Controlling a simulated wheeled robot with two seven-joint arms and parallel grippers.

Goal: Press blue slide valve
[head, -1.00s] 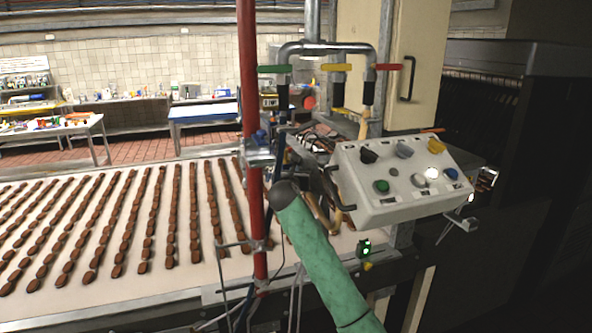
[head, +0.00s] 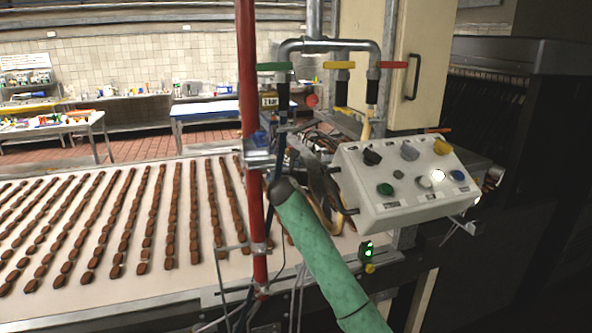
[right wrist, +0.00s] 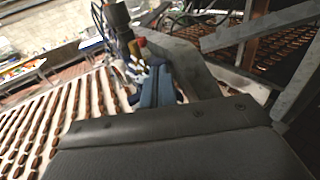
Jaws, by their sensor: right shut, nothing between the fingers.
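A small blue valve part (head: 258,138) sits on a grey clamp on the upright red pipe (head: 251,80) in the head view. My right arm, in a green sleeve, rises from the bottom to just right of that pipe, below the blue part. A dark shape beyond its end seems to be my right gripper (head: 320,182), apart from the blue part and partly hidden. In the right wrist view, two blue-grey finger-like pieces (right wrist: 155,87) lie close together beyond the black housing; my right gripper is shut and empty. My left gripper is out of view.
A sloped control box (head: 390,210) with coloured knobs and a blue button stands right of my arm. A grey pipe with green, yellow and red handles (head: 340,66) is above. Rows of brown biscuits cover the conveyor (head: 110,310) at left. Cables hang near the red pipe.

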